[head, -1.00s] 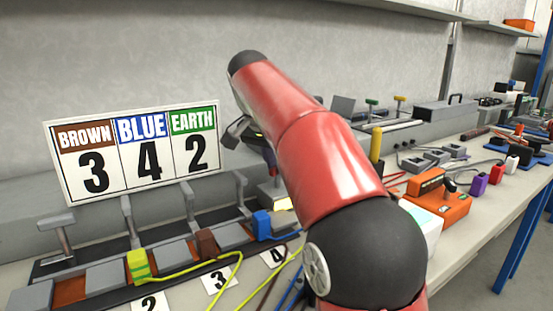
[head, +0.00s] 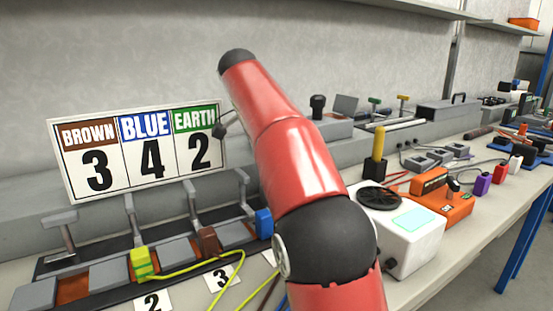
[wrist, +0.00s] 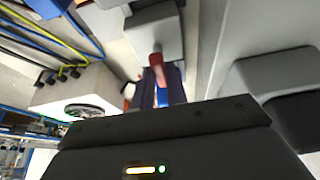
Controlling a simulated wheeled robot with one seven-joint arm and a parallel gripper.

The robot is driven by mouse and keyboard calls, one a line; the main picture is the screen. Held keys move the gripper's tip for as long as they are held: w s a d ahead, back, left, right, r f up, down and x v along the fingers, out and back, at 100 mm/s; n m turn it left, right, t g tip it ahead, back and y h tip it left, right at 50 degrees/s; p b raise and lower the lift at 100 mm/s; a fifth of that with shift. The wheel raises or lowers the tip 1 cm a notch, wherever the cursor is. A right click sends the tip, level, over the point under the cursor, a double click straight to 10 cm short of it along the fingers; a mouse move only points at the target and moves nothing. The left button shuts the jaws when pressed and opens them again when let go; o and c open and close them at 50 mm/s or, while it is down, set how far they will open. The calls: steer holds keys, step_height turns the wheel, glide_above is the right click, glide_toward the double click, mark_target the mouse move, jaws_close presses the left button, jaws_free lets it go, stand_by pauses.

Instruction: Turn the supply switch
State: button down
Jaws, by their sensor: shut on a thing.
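My gripper (wrist: 155,90) shows in the wrist view as narrow dark-blue fingers beyond the black wrist housing. It is shut on a small reddish handle (wrist: 157,66) that sticks out from a light-grey block (wrist: 155,36). I take this handle to be the supply switch, but the fingers and housing hide part of it. Its exact turn angle cannot be told. In the head view my red arm covers the gripper and the handle.
A white box (head: 412,228) with a black disc stands right of my arm. An orange device (head: 455,200) is behind it. Left are a numbered sign (head: 135,155) and a terminal row with yellow-green (head: 141,264), brown (head: 208,241) and blue (head: 264,223) connectors. Cables lie in front.

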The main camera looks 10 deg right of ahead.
steer(key=c, duration=1.4)
jaws_free()
steer(key=shift+a+r, duration=0.25)
steer(key=shift+r, duration=0.35)
steer(key=shift+s+a+r, duration=0.25)
steer(key=shift+a+r, duration=0.45)
steer(key=shift+r, duration=0.15)
steer(key=s+a, duration=0.3)
steer(key=a, duration=0.7)
steer(key=shift+s+a, duration=0.2)
steer(key=shift+a, duration=0.15)
